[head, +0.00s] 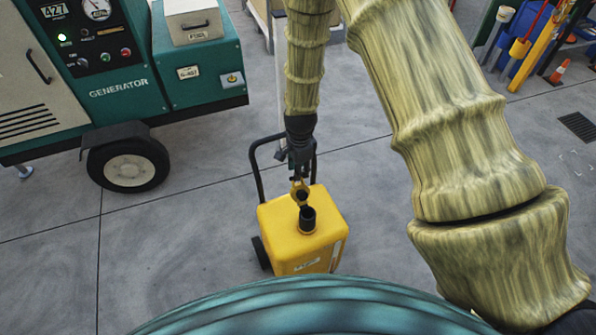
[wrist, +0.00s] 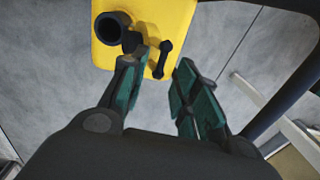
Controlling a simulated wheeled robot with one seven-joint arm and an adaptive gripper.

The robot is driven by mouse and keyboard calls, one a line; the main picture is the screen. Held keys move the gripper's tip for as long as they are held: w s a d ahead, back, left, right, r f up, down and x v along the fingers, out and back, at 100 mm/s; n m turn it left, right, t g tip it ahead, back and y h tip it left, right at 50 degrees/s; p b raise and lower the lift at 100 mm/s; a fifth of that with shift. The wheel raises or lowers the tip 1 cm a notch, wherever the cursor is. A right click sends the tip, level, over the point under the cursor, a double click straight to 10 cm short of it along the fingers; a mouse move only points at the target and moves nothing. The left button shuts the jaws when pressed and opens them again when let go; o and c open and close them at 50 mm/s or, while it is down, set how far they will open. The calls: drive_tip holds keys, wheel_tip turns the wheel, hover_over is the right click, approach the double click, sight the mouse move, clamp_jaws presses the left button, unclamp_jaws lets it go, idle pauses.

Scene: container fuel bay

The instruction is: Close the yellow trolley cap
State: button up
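The yellow trolley (head: 282,240) stands upright on the floor, with a black filler neck (head: 308,217) on top. In the wrist view the neck (wrist: 112,27) is uncovered, its dark mouth showing. The yellow cap (head: 299,193) is raised beside the neck, on the side toward my gripper. A black bar on the cap (wrist: 162,59) shows in the wrist view. My gripper (head: 298,177) is just beyond the cap, pointing at it. In the wrist view its fingers (wrist: 163,66) are apart, with the bar between their tips; I cannot tell whether either finger touches it.
The trolley's black handle (head: 255,168) rises behind it, around my gripper. A green generator (head: 120,95) stands at the left. Tools and an orange cone (head: 560,72) are at the back right. The grey floor around the trolley is mostly clear.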

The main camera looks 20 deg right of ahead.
sight(299, 188)
drive_tip(key=shift+f, duration=1.25)
clamp_jaws()
